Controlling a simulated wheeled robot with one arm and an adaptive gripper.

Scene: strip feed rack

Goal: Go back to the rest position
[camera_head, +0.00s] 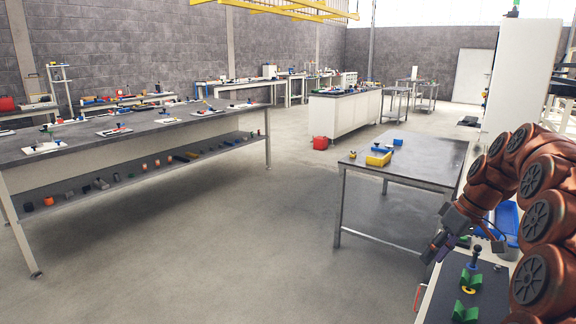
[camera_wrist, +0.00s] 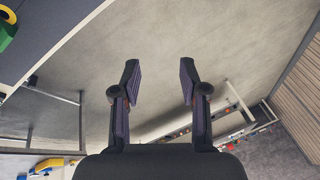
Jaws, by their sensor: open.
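My gripper (camera_wrist: 159,85) is open in the wrist view, with its two dark, purple-lined fingers apart and nothing between them. In the head view my gripper (camera_head: 434,250) hangs from my copper-coloured arm at the right, beside the left edge of a bench with a dark top (camera_head: 490,305). A dark upright handle (camera_head: 475,258) and green blocks (camera_head: 466,313) are on that bench, close to the right of the gripper. The gripper appears apart from them.
A grey table (camera_head: 425,160) with a yellow bin (camera_head: 378,158) and blue pieces stands ahead. A blue bin (camera_head: 507,218) is behind my arm. A long workbench (camera_head: 85,140) with small parts runs along the left. The floor (camera_head: 230,230) between is clear. A red container (camera_head: 320,143) stands farther back.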

